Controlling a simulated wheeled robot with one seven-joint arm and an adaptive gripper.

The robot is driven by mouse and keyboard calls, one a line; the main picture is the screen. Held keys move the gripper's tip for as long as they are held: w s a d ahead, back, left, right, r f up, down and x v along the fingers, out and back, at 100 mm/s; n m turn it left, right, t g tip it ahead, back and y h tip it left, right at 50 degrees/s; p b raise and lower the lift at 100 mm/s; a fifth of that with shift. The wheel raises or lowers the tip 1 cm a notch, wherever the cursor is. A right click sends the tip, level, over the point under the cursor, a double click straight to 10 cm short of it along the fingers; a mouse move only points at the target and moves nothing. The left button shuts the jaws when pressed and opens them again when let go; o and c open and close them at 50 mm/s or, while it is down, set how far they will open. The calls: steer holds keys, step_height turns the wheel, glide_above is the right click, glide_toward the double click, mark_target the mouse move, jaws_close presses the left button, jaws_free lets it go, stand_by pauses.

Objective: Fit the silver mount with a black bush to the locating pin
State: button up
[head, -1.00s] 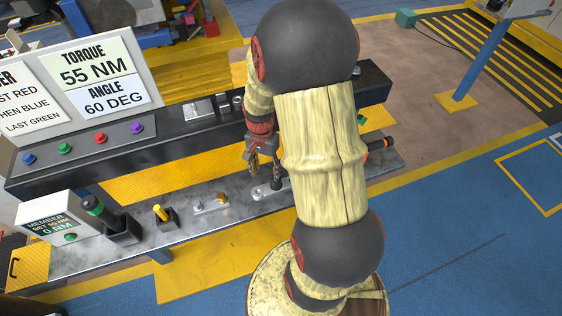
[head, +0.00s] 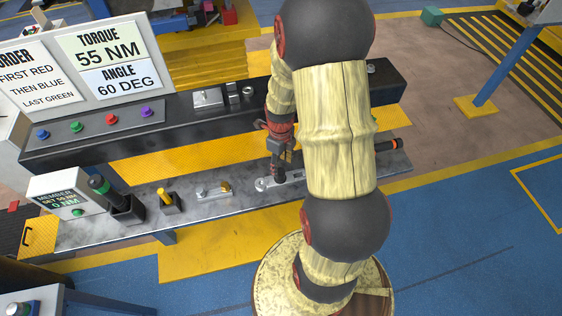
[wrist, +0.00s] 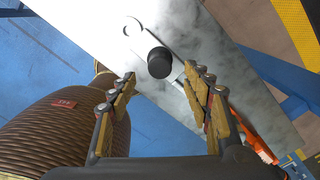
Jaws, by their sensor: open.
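The silver mount (head: 263,184) lies flat on the grey bench, a plate with a rounded end. Its black bush (head: 279,175) stands up from it. My gripper (head: 280,163) is just above the bush, pointing down. In the wrist view the mount (wrist: 177,74) shows beyond my gripper (wrist: 160,76), whose fingers are spread and empty. The black bush (wrist: 159,62) appears between the fingertips, apart from both. My arm hides the bench to the right of the mount. I cannot tell which part is the locating pin.
A silver plate with a brass bush (head: 213,192), a yellow peg in a black block (head: 167,201) and a tool in a black holder (head: 124,208) stand left of the mount. A raised black ledge (head: 180,121) with silver fittings (head: 207,97) runs behind.

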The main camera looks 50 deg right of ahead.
mark_target(280, 171)
steer(key=shift+f, duration=3.6)
steer(key=shift+c, duration=0.3)
jaws_close()
steer(key=shift+r, duration=0.15)
steer(key=shift+r+p, duration=2.35)
steer(key=shift+r, duration=1.05)
